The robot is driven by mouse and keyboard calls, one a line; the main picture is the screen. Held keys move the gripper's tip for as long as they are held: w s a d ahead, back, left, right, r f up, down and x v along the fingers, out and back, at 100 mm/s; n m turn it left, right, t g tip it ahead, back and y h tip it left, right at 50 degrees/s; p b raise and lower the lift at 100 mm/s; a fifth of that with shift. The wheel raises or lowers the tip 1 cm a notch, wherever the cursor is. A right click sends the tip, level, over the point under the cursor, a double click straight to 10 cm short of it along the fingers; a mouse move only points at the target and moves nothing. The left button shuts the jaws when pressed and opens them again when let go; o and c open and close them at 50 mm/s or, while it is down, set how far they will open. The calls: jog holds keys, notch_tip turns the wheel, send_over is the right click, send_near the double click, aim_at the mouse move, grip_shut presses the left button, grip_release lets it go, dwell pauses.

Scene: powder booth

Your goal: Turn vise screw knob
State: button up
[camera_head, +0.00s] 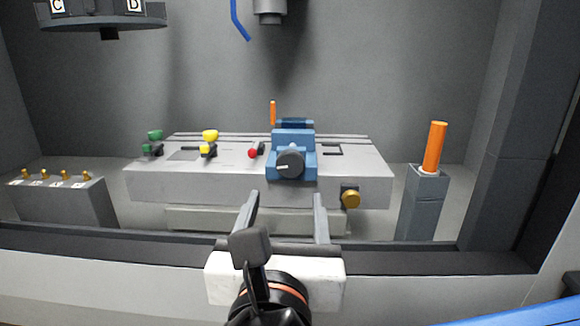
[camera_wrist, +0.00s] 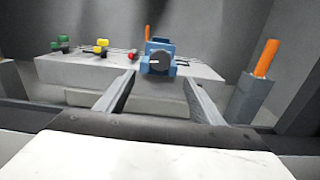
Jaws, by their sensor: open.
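The blue vise (camera_head: 293,138) stands on the grey table, right of its middle. Its dark round screw knob (camera_head: 290,165) faces me at the front, with a pale pointer mark directed to the left. The knob (camera_wrist: 156,63) also shows in the wrist view, between and beyond the fingertips, with the vise (camera_wrist: 160,47) around and above it. My gripper (camera_head: 286,200) is open and empty. Its fingers point toward the table and end short of the knob, lower in the picture. The gripper (camera_wrist: 163,83) shows both fingers spread apart in the wrist view.
The table (camera_head: 160,178) carries green (camera_head: 153,142), yellow (camera_head: 209,142) and red (camera_head: 254,152) fittings on the left. A brass knob (camera_head: 351,198) is on its front. An orange cylinder (camera_head: 434,147) stands on a grey post at right. A dark sill (camera_head: 420,262) crosses below my fingers.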

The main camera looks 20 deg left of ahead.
aim_at(290, 166)
jog(key=shift+x, duration=7.15)
jog(key=shift+a, duration=0.1)
jog(key=c, duration=1.1)
